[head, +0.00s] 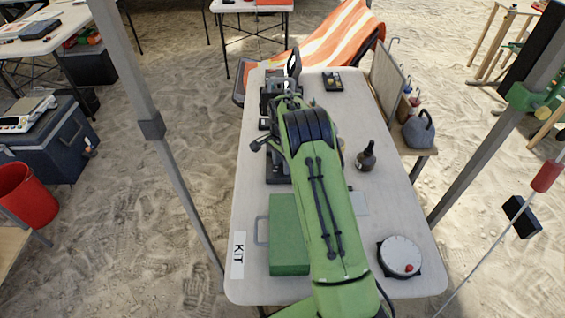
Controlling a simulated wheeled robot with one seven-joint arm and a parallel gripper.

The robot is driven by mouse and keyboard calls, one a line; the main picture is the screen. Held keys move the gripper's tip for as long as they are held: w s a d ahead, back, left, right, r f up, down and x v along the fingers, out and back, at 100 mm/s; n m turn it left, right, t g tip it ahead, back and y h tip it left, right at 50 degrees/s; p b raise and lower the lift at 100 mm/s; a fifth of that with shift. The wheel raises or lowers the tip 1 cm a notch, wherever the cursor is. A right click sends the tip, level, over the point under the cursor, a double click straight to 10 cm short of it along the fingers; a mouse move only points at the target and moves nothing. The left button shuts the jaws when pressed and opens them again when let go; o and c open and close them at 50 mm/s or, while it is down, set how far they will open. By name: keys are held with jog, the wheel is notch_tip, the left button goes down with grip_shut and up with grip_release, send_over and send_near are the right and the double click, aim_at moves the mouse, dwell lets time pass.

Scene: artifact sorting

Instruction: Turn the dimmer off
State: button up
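My green arm reaches from the bottom of the head view up over the white table (395,205). My gripper is hidden or cannot be made out among the dark parts at the far end of the arm. A small black box with yellow marks (332,81) lies at the far end of the table, right of the arm's end. A round white device with a red knob (400,256) lies at the near right corner. I cannot tell for sure which thing is the dimmer, nor its setting.
A green case (288,235) lies left of my arm, close to a KIT label (238,255). A dark bottle (367,157) stands right of the arm. Grey poles (172,170) flank the table. An orange striped lounger (335,45) stands behind it.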

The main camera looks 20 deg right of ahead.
grip_shut()
